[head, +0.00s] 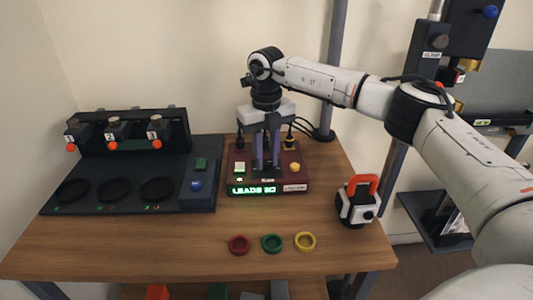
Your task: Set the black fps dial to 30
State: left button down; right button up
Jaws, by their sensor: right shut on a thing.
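A dark red control box (299,173) stands on the table, with a lit green display (252,190) on its front. The display seems to read "LEADS 30", though its last character is hard to make out. My right gripper (267,166) points straight down over the middle of the box, its fingers close together and shut at the box top. The black fps dial is not clearly visible; the fingers cover the spot where they grip. My left gripper is out of view.
A black station (125,199) with several dark rings and orange-tipped units fills the table's left. The front left table is clear.

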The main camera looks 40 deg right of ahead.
jog(key=n+p, duration=0.1)
jog(key=n, duration=0.1)
jog(key=shift+r+n+p, duration=0.2)
jog(key=shift+n+p, duration=0.1)
jog(key=shift+p, duration=0.1)
jog(key=shift+n+p, duration=0.45)
jog(key=shift+n, duration=0.45)
jog(key=shift+n+p, duration=0.4)
jog(key=shift+n, duration=0.5)
jog(key=n, duration=0.2)
jog(key=shift+a+n+p, duration=0.1)
jog(key=shift+n+p, duration=0.2)
jog(key=shift+p, duration=0.1)
jog(key=n, duration=0.3)
jog(key=shift+f+n+p, duration=0.1)
jog(key=shift+n+p, duration=0.2)
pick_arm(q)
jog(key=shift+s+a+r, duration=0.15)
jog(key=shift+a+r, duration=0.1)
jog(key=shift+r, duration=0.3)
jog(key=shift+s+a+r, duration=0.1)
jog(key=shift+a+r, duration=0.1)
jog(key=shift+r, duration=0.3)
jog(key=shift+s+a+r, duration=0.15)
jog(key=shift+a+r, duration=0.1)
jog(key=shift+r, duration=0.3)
pick_arm(e)
jog(key=shift+n, duration=1.9)
jog(key=shift+a, duration=0.1)
